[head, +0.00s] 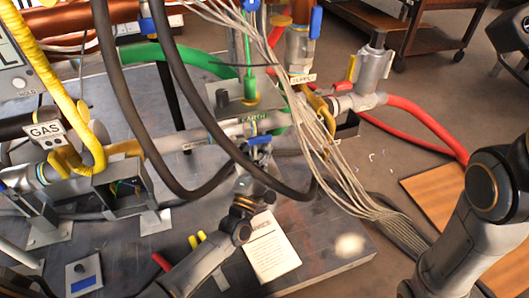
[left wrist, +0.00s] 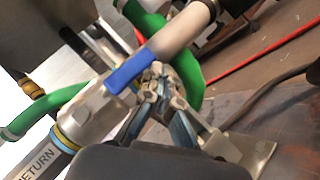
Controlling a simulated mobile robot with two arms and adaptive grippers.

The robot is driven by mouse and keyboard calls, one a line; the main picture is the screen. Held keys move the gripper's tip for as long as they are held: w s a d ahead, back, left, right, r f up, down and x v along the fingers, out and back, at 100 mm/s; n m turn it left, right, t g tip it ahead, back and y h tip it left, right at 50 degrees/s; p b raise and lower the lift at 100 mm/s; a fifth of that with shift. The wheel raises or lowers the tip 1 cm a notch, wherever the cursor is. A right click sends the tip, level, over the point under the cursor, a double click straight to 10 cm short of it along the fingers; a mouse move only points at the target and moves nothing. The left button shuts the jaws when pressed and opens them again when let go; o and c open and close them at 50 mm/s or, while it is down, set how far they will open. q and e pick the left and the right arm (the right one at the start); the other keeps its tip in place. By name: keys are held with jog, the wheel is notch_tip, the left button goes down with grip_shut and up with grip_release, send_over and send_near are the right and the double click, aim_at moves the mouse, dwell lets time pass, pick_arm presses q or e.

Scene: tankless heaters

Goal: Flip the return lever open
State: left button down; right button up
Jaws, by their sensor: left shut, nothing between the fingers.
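The return lever is a blue handle (left wrist: 128,74) on a grey valve body, beside a pipe labelled RETURN (left wrist: 38,158) in the left wrist view. In the head view the blue lever (head: 259,140) shows in the middle. It lies roughly along the grey pipe. My left gripper (left wrist: 158,78) is shut and empty, its fingertips close by the right end of the lever; I cannot tell whether they touch it. In the head view the left gripper (head: 256,154) is just below the lever, partly behind a dark hose.
Dark hoses (head: 190,100) and a bundle of grey wires (head: 318,150) hang around the pipes. A yellow gas lever (head: 62,163) and a red hose (head: 425,120) are to the sides. A paper sheet (head: 270,250) lies on the metal table, whose front right part is mostly clear.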

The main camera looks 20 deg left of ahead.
pick_arm(q)
jog(key=d+v, duration=0.1)
jog(key=v, duration=0.6)
jog(key=shift+s+a, duration=0.25)
jog(key=shift+a, duration=0.25)
jog(key=shift+f, duration=0.1)
